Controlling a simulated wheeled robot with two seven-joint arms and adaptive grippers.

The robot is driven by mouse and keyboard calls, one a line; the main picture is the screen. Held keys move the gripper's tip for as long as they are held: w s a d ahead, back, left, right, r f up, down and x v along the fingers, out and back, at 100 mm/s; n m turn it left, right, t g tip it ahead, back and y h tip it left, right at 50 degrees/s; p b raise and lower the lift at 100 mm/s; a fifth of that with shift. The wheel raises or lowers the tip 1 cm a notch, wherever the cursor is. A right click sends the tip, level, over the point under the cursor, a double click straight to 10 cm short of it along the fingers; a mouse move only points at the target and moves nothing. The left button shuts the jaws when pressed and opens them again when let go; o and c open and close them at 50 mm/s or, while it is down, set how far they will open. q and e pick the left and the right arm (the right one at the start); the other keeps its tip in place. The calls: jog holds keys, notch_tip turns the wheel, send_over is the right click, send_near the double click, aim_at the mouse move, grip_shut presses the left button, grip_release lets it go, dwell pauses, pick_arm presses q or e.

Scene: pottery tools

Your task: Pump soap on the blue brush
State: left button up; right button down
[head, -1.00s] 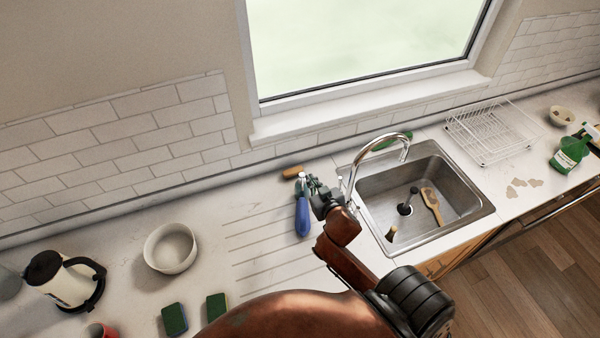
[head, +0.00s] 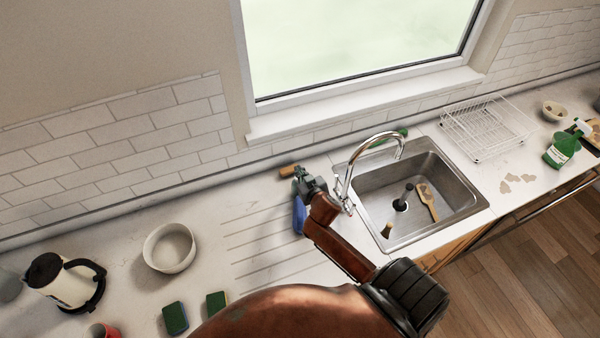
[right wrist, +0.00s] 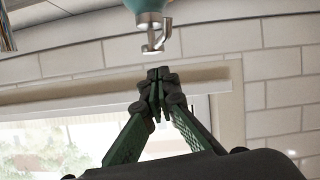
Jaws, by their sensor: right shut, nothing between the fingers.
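A blue soap bottle (head: 299,214) stands on the counter left of the sink. My right arm and gripper hide its top in the head view. The right wrist view, which is upside down, shows its teal body (right wrist: 148,4) and metal pump spout (right wrist: 155,32). My right gripper (head: 302,178) is at the top of the bottle. In the right wrist view its green fingers (right wrist: 160,74) are shut and empty, just above the pump, with a small gap showing. I cannot make out a blue brush. My left gripper is not in view.
The steel sink (head: 455,208) holds a wooden brush (head: 428,203); its curved faucet (head: 348,170) rises close to my right forearm. A wooden item (head: 288,171) lies behind the bottle. A white bowl (head: 169,248), sponges (head: 175,318) and a kettle (head: 70,280) are left.

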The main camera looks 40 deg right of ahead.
jog(key=shift+s+f, duration=0.15)
jog(key=shift+f, duration=0.4)
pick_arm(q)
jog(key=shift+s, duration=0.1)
pick_arm(e)
jog(key=shift+f, duration=0.1)
pick_arm(q)
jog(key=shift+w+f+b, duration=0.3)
jog(key=shift+b, duration=0.05)
pick_arm(e)
jog(key=shift+f, duration=0.95)
